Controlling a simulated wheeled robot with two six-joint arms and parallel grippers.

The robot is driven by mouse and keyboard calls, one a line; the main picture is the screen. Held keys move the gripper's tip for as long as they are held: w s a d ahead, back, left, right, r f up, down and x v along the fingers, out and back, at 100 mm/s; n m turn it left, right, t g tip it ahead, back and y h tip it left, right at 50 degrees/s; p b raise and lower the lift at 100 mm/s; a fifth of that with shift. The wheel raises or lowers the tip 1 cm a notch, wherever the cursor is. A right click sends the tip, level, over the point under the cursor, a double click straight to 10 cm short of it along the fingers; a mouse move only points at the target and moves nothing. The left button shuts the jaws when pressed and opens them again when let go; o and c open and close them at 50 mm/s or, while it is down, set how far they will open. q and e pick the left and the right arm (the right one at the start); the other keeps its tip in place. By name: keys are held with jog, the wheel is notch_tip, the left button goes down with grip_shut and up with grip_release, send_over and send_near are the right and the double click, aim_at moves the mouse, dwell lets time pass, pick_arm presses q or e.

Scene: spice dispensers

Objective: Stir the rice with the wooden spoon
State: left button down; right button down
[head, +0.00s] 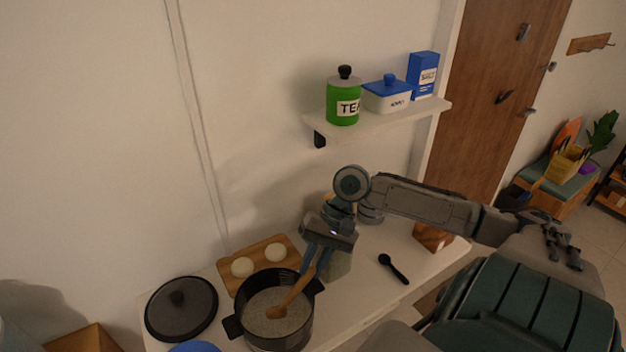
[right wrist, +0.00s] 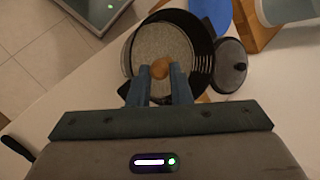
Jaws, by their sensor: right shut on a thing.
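The black pot (head: 236,327) stands on the white counter, and it also shows in the right wrist view (right wrist: 203,45). Pale rice (head: 262,322) covers its inside, also seen in the right wrist view (right wrist: 160,40). The wooden spoon (head: 290,296) slants into the pot, its bowl over or in the rice near the middle. My right gripper (head: 318,262) is shut on the spoon's handle, above the pot's right rim. In the right wrist view the spoon's round end (right wrist: 160,69) shows between the fingers. I cannot tell how deep the spoon sits. My left gripper is out of view.
A dark lid (head: 181,308) lies left of the pot. A wooden board (head: 235,268) with two pale round things lies behind it. A black spoon (head: 393,269) lies on the counter (head: 362,290) to the right. A shelf (head: 400,117) with a green tea jar (head: 343,100) hangs above.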

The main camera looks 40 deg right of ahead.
dwell(0.4)
jog(key=shift+r+p, duration=2.3)
jog(key=shift+r, duration=0.3)
